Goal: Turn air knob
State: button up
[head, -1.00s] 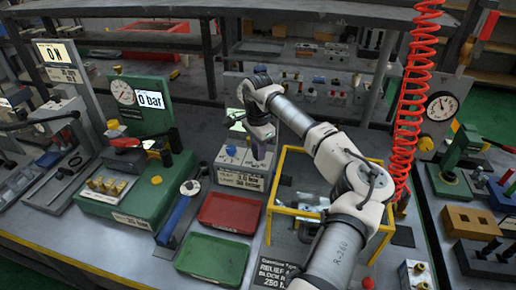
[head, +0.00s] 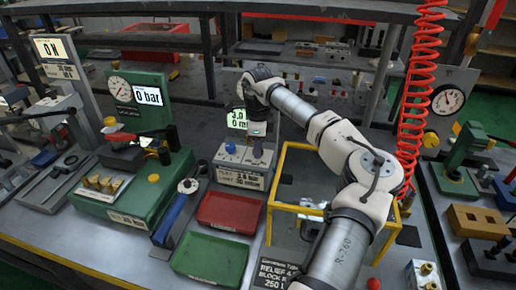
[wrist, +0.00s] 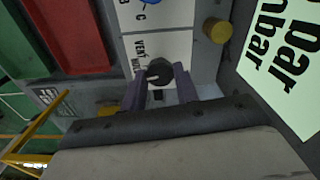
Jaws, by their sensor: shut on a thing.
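The air knob (wrist: 159,71), a small dark round knob with a pale pointer line, sits on a white labelled panel (wrist: 160,46) in the wrist view. My gripper (wrist: 160,78) has its two purple fingers on either side of it, shut on it. In the head view my gripper (head: 258,151) points down over the right side of the small grey control box (head: 240,165), hiding the knob there. A blue knob (head: 230,148) is on the same box to the left; it also shows at the top edge of the wrist view (wrist: 150,2).
A lit green display (head: 238,118) stands behind the box. A red tray (head: 228,212) and a green tray (head: 210,258) lie in front. A yellow-framed enclosure (head: 297,207) is close on the right, with a red coiled hose (head: 412,100) beyond. A green test stand (head: 140,195) stands left.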

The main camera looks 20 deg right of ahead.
jog(key=shift+m, duration=0.7)
jog(key=o, duration=1)
jog(key=shift+r, duration=0.1)
notch_tip(320, 180, up, 14)
jog(key=b, duration=0.2)
jog(key=shift+b, duration=0.4)
jog(key=shift+f, duration=0.25)
